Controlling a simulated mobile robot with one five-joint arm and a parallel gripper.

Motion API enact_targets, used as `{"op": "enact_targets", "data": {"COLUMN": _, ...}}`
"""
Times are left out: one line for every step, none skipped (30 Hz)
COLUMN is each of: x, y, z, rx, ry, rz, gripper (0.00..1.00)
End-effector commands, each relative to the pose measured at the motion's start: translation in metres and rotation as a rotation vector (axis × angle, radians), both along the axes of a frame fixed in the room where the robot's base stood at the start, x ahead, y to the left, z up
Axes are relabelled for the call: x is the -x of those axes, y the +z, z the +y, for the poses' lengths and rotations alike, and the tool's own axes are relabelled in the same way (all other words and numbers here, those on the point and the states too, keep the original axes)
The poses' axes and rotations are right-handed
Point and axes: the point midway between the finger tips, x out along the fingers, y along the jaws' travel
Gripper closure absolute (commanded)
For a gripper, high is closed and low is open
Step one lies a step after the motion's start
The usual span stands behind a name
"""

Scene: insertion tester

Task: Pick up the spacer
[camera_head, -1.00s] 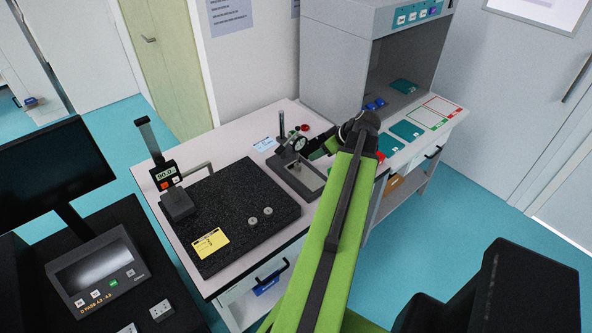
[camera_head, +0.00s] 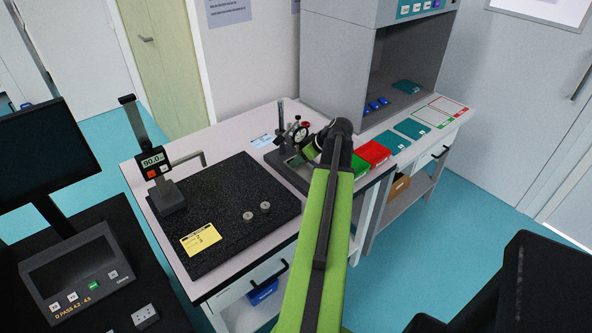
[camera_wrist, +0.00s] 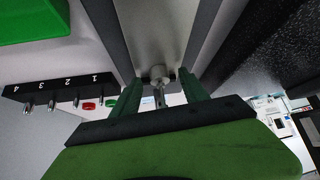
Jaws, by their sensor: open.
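Two small grey metal rings, a left one (camera_head: 247,215) and a right one (camera_head: 265,206), stand on the black granite plate; I cannot tell whether either is the spacer. My gripper (camera_wrist: 160,78) is open, its two green fingers apart. A small round metal piece (camera_wrist: 158,72) shows between the fingertips against a grey channel; I cannot tell whether it is the spacer or part of a fixture, or whether the fingers touch it. In the head view my gripper (camera_head: 311,151) is beside the dial gauge stand (camera_head: 282,125), partly hidden by my arm.
The granite plate (camera_head: 225,240) carries a yellow label and a digital gauge (camera_head: 155,163). A red bin (camera_head: 373,153) and green bin (camera_head: 362,165) stand right of my arm. The wrist view shows a numbered black rack (camera_wrist: 60,88) with several pins, near red and green rings.

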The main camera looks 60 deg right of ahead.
Motion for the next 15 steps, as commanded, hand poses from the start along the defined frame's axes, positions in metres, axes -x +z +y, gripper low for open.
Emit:
{"op": "enact_targets", "data": {"x": -0.0027, "y": -0.0071, "z": -0.0008, "rx": 0.000, "ry": 0.000, "rz": 0.000, "gripper": 0.48}}
{"op": "enact_targets", "data": {"x": -0.0032, "y": -0.0062, "z": -0.0008, "rx": 0.000, "ry": 0.000, "rz": 0.000, "gripper": 0.48}}
{"op": "enact_targets", "data": {"x": -0.0030, "y": -0.0047, "z": -0.0007, "rx": 0.000, "ry": 0.000, "rz": 0.000, "gripper": 0.48}}
{"op": "enact_targets", "data": {"x": -0.0027, "y": -0.0038, "z": -0.0005, "rx": 0.001, "ry": -0.001, "rz": 0.001, "gripper": 0.48}}
{"op": "enact_targets", "data": {"x": -0.0026, "y": -0.0035, "z": -0.0005, "rx": 0.000, "ry": -0.001, "rz": 0.001, "gripper": 0.48}}
{"op": "enact_targets", "data": {"x": -0.0026, "y": -0.0034, "z": -0.0005, "rx": 0.000, "ry": -0.001, "rz": 0.001, "gripper": 0.48}}
{"op": "enact_targets", "data": {"x": -0.0025, "y": -0.0034, "z": -0.0005, "rx": 0.000, "ry": -0.001, "rz": 0.001, "gripper": 0.49}}
{"op": "enact_targets", "data": {"x": -0.0025, "y": -0.0034, "z": -0.0005, "rx": 0.000, "ry": -0.001, "rz": 0.001, "gripper": 0.53}}
{"op": "enact_targets", "data": {"x": -0.0023, "y": -0.0033, "z": -0.0006, "rx": 0.000, "ry": -0.001, "rz": 0.001, "gripper": 0.58}}
{"op": "enact_targets", "data": {"x": -0.0023, "y": -0.0033, "z": -0.0006, "rx": 0.000, "ry": -0.001, "rz": 0.001, "gripper": 0.62}}
{"op": "enact_targets", "data": {"x": -0.0023, "y": -0.0033, "z": -0.0006, "rx": 0.000, "ry": -0.001, "rz": 0.001, "gripper": 0.66}}
{"op": "enact_targets", "data": {"x": -0.0022, "y": -0.0033, "z": -0.0006, "rx": 0.000, "ry": -0.001, "rz": 0.001, "gripper": 0.71}}
{"op": "enact_targets", "data": {"x": -0.0022, "y": -0.0033, "z": -0.0007, "rx": 0.000, "ry": -0.001, "rz": 0.001, "gripper": 0.75}}
{"op": "enact_targets", "data": {"x": -0.0021, "y": -0.0032, "z": -0.0007, "rx": 0.000, "ry": -0.001, "rz": 0.001, "gripper": 0.79}}
{"op": "enact_targets", "data": {"x": -0.0020, "y": -0.0033, "z": -0.0007, "rx": 0.000, "ry": -0.001, "rz": 0.001, "gripper": 0.84}}
